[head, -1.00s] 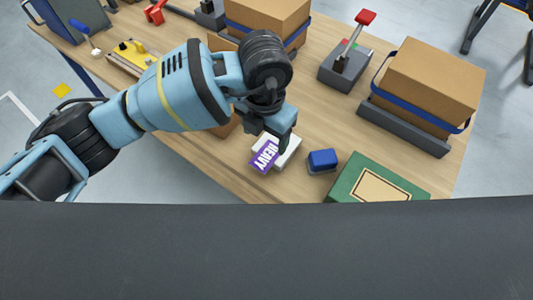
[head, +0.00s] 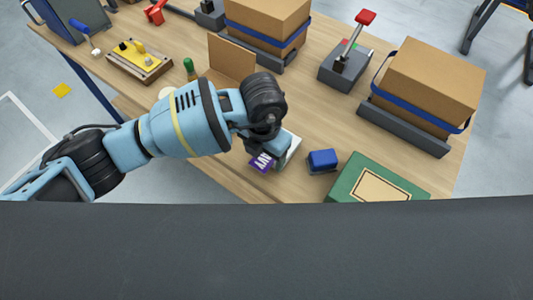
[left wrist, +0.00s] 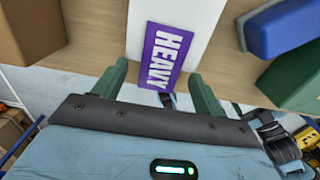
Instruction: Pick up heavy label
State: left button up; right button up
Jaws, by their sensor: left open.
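The heavy label (left wrist: 165,57) is a purple card with white lettering "HEAVY". It lies on a white block or stack at the table's near edge and sticks out past it. In the head view the label (head: 262,162) is partly hidden by my left gripper (head: 278,161). In the left wrist view my left gripper (left wrist: 163,85) is open, with one green finger on each side of the label's outer end. I cannot tell whether the fingers touch it. My right gripper is not in view.
A blue block (head: 322,160) and a green box or book (head: 375,184) lie right of the label. A strapped carton (head: 425,85) stands farther right. A grey lever device (head: 343,67) is behind. An open cardboard box (head: 232,60) stands behind my arm.

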aim_at(264, 158)
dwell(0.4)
pick_arm(q)
jog(key=c, duration=1.1)
jog(key=shift+o, duration=0.2)
jog(key=shift+r, duration=0.75)
notch_tip(264, 158, up, 2)
jog(key=shift+r, duration=0.2)
jog(key=s+d, duration=0.3)
jog(key=s, duration=0.4)
jog(key=s+d+r, duration=0.1)
jog(key=s+d, duration=0.2)
jog(key=s, duration=0.4)
jog(key=shift+s+r, duration=0.15)
jog(key=shift+s, duration=0.25)
